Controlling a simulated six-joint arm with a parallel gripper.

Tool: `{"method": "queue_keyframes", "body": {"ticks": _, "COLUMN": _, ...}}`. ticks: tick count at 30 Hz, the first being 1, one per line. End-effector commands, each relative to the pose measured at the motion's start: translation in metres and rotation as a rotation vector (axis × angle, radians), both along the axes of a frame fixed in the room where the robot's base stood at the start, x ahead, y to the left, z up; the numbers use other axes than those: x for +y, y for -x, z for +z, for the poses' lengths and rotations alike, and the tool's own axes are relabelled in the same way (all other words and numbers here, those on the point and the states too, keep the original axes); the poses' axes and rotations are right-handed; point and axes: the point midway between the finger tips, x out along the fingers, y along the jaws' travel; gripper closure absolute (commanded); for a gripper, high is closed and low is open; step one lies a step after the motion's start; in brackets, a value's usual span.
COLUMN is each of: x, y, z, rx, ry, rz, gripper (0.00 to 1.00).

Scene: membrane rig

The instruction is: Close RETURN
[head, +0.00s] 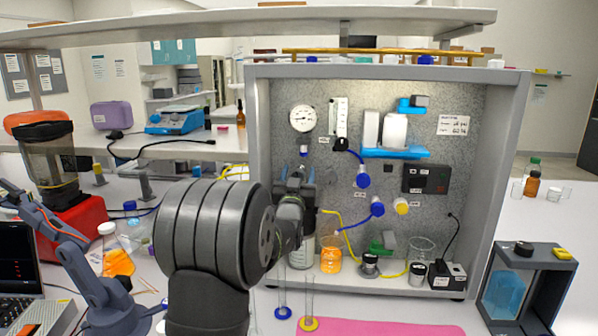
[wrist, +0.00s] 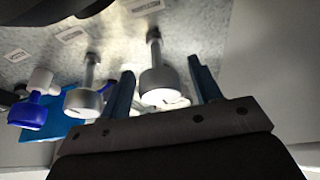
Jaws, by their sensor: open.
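My gripper (wrist: 160,68) is open in the wrist view, with one blue finger on each side of a grey round knob (wrist: 158,88) on a stem from the panel. Whether either finger touches it is unclear. A second grey knob (wrist: 83,101) stands just left of the left finger. The labels are too blurred to read, so I cannot tell which knob is RETURN. In the head view my gripper (head: 295,172) is at the left part of the rig panel (head: 335,185), and my arm hides much of that area.
In the head view, blue valves (head: 377,208) and a yellow knob (head: 401,206) stick out from the panel to the right. An orange-filled bottle (head: 330,258) and a glass beaker (head: 421,250) stand below. Thin tubes with blue (head: 283,312) and yellow (head: 308,323) bases stand in front.

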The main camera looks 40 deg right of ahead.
Motion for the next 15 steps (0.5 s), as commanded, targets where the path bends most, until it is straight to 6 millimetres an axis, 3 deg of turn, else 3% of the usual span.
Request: {"method": "queue_keyframes", "body": {"ticks": 15, "x": -0.0110, "y": -0.0107, "z": 0.0063, "rx": 0.001, "ry": -0.001, "rz": 0.000, "gripper": 0.42}}
